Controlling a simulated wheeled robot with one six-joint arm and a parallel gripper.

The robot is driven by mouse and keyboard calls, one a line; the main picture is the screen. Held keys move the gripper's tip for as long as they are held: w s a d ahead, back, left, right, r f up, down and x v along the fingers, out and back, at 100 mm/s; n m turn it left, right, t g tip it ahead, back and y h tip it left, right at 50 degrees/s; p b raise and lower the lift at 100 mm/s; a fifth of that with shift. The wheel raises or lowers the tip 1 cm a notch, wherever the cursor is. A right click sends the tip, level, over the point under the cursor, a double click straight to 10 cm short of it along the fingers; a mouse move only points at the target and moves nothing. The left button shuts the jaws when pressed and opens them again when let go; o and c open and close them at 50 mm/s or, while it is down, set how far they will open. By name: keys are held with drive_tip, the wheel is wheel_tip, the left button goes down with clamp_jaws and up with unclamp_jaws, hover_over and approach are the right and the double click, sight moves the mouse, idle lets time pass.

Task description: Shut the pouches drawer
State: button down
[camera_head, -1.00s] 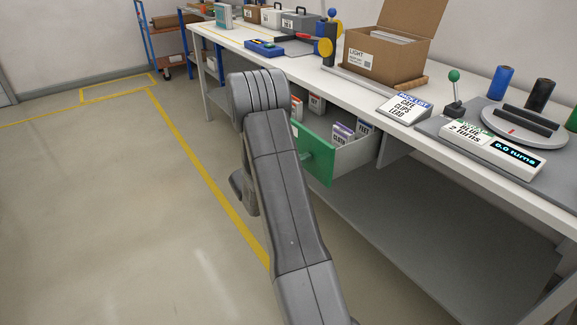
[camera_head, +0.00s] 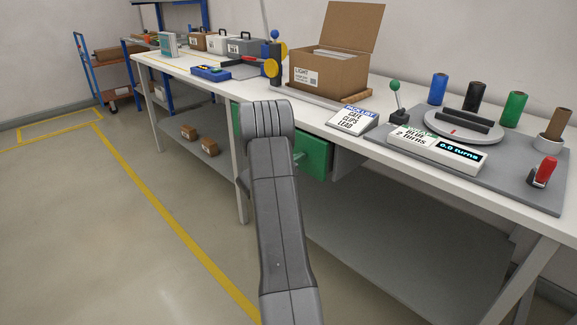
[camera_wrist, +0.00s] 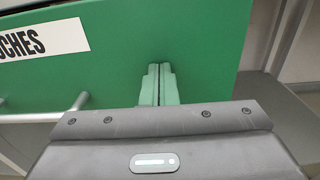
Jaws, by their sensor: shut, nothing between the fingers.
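The pouches drawer has a green front (camera_head: 313,157), which sits under the bench top in the head view, partly hidden behind my arm. None of its inside shows there; I cannot tell whether it is fully flush. In the wrist view the green front (camera_wrist: 205,35) fills the upper part, with a white label (camera_wrist: 42,40) ending in "CHES" at left. A grey bar handle (camera_wrist: 50,115) is at lower left. My gripper (camera_wrist: 158,72) is shut and empty, its fingertips at the drawer front, right of the handle. In the head view my gripper is hidden behind my arm.
The white bench top (camera_head: 300,112) holds an open cardboard box (camera_head: 325,72), a picklist sign (camera_head: 352,116) and a turntable (camera_head: 463,128). A grey lower shelf (camera_head: 390,235) runs below. The floor left of the bench is clear.

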drive_tip(key=shift+x, duration=1.15)
drive_tip(key=shift+r, duration=0.3)
drive_tip(key=v, duration=1.4)
drive_tip(key=shift+f, duration=0.3)
drive_tip(key=shift+a, duration=0.1)
drive_tip(key=x, duration=1.3)
drive_tip(key=shift+w+d, duration=0.25)
drive_tip(key=shift+d, duration=0.05)
